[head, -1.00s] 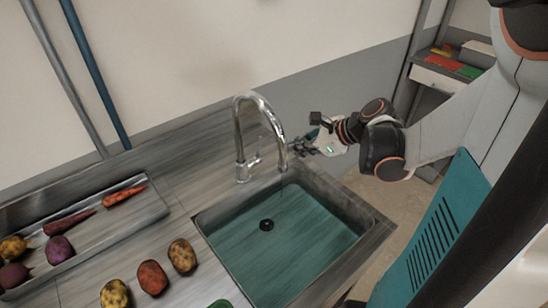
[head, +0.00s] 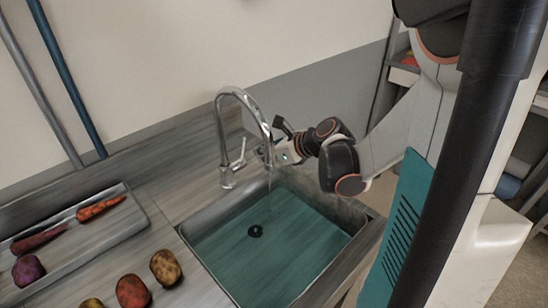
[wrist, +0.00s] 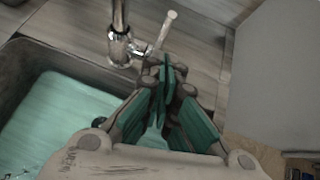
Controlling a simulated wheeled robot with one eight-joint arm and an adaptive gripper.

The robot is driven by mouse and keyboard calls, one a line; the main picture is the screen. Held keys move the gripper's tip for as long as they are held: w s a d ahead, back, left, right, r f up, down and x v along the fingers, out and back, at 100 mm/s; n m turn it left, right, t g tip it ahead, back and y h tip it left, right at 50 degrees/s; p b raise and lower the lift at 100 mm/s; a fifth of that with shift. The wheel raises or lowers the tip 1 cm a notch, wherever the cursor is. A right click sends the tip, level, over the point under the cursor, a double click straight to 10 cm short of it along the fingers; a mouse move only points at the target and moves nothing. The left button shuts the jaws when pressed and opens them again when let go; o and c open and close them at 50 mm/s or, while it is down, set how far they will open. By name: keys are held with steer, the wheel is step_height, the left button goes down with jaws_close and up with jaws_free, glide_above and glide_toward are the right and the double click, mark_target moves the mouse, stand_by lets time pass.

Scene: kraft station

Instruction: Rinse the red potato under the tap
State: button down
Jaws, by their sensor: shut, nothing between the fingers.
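The red potato (head: 132,291) lies on the counter left of the sink, near the bottom edge of the head view. The chrome tap (head: 223,135) has a tall curved spout over the sink (head: 300,255). A thin stream of water (head: 269,187) appears to fall from the spout. The tap's lever (head: 243,149) stands up from its base; it also shows in the wrist view (wrist: 166,29). My gripper (head: 262,152) is at the tap, partly hidden by the spout. In the wrist view its teal fingers (wrist: 160,78) are shut and empty, just in front of the lever and tap base.
A brown-yellow potato (head: 165,267) lies right of the red one, and a yellow one (head: 92,303) is cut off at the bottom edge. A metal tray (head: 130,228) at the left holds carrots and a purple potato (head: 28,270). The counter between tray and tap is clear.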

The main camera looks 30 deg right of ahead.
mark_target(242, 153)
steer(key=shift+w+a+r, duration=0.2)
steer(key=shift+w+a, duration=0.1)
steer(key=shift+w, duration=0.25)
steer(key=shift+w+a+r, duration=0.15)
steer(key=shift+w+a, duration=0.1)
steer(key=shift+w, duration=0.3)
steer(key=shift+w, duration=0.1)
steer(key=shift+w+a+r, duration=0.15)
steer(key=shift+w+r, duration=0.05)
steer(key=shift+w, duration=0.25)
steer(key=shift+f, duration=0.1)
